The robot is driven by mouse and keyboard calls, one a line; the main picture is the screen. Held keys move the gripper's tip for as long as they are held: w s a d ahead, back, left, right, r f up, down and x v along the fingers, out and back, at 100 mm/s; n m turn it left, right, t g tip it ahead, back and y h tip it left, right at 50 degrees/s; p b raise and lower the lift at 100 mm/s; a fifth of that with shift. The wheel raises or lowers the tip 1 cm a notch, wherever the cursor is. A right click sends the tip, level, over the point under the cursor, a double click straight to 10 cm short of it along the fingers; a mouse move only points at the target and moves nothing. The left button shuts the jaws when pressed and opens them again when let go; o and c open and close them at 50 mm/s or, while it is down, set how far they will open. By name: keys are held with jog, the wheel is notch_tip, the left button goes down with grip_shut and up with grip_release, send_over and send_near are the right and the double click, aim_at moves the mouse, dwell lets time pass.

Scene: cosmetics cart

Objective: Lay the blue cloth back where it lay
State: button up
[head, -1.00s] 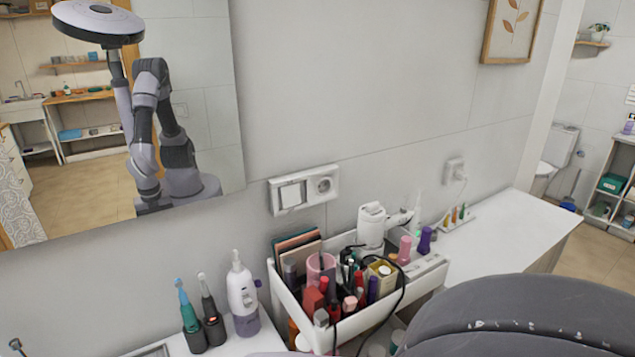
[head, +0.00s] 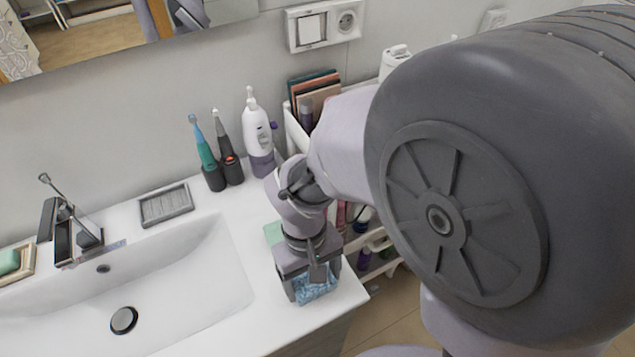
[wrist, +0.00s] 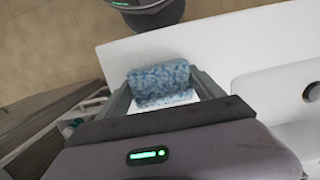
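The blue cloth (head: 316,288) is a bunched, mottled blue bundle at the right end of the white sink counter, near its front edge. It also shows in the wrist view (wrist: 160,78), lying between the two fingers, with a narrower blue strip below the main fold. My gripper (head: 312,284) points down over the counter, and its fingers close in on both sides of the cloth. In the wrist view, my gripper (wrist: 162,82) has the cloth at its fingertips. I cannot tell whether the cloth rests on the counter or hangs just above it.
The sink basin (head: 190,285) lies left of my gripper. A pale green item (head: 272,233) lies on the counter just behind it. Two electric toothbrushes (head: 220,155) and a white-purple dispenser (head: 257,135) stand at the wall. The cosmetics cart (head: 297,130) is at the right, partly hidden by my arm.

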jog(key=o, duration=0.4)
jog(key=shift+o, duration=0.2)
jog(key=shift+r, duration=0.1)
notch_tip(320, 180, up, 12)
jog(key=w+p, duration=0.2)
jog(key=p, duration=0.4)
jog(key=s+d+r+m+t+y, duration=0.2)
jog(key=s+d+r+m+t, duration=0.1)
jog(key=d+r+m+t, duration=0.4)
jog(key=d+r+m, duration=0.3)
jog(key=d+r, duration=0.3)
jog(key=shift+s+m+y, duration=0.4)
jog(key=shift+r, duration=0.1)
